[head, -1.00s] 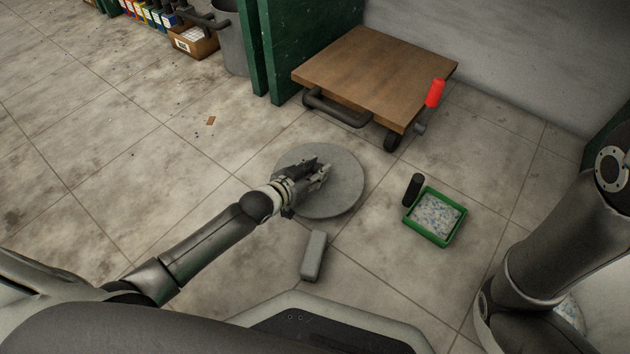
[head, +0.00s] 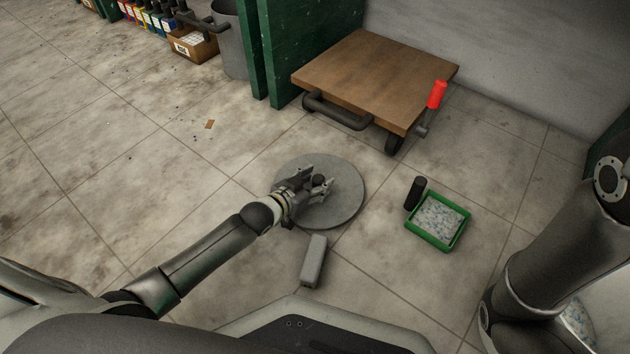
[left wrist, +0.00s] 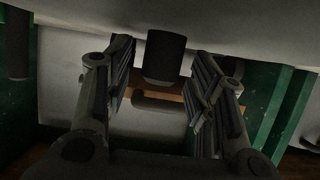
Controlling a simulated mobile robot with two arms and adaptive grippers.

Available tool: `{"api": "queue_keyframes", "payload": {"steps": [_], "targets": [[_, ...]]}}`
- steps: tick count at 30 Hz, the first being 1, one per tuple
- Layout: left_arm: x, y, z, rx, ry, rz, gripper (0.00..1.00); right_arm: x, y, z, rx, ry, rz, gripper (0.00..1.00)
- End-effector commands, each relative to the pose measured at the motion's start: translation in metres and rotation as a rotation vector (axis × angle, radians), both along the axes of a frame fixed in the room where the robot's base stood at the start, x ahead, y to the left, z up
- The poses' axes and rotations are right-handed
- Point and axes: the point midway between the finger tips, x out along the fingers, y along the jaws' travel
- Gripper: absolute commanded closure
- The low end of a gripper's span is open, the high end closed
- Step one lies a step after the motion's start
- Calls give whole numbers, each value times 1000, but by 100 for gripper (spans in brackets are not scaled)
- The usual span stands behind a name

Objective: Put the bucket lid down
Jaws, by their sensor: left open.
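The bucket lid (head: 345,205) is a round grey disc lying flat on the tiled floor in the middle of the head view. Its small dark knob (head: 319,180) stands up from it; the knob also shows in the left wrist view (left wrist: 165,57), below the lid's pale surface (left wrist: 210,18). My left gripper (head: 313,184) is open over the lid, with a finger on each side of the knob. The left wrist view shows gaps between the knob and both fingers (left wrist: 168,85). My right gripper is out of view.
A green tray of mosaic bits (head: 438,222) and a black cylinder (head: 415,193) stand right of the lid. A grey block (head: 314,262) lies in front. A wooden-topped trolley (head: 375,75) with a red-handled lever (head: 437,95) stands behind.

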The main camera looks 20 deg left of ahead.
Motion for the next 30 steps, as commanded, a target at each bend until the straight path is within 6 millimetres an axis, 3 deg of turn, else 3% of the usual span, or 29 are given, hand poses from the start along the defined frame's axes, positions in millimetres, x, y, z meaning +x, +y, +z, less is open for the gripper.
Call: {"api": "queue_keyframes", "payload": {"steps": [7, 21, 30], "targets": [[-9, 4, 10, 1, 2, 0, 50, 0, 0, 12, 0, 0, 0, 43], [-79, 29, 42, 0, 3, 0, 50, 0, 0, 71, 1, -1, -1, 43], [-103, 38, 49, 1, 1, 1, 50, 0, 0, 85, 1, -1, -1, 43]]}}
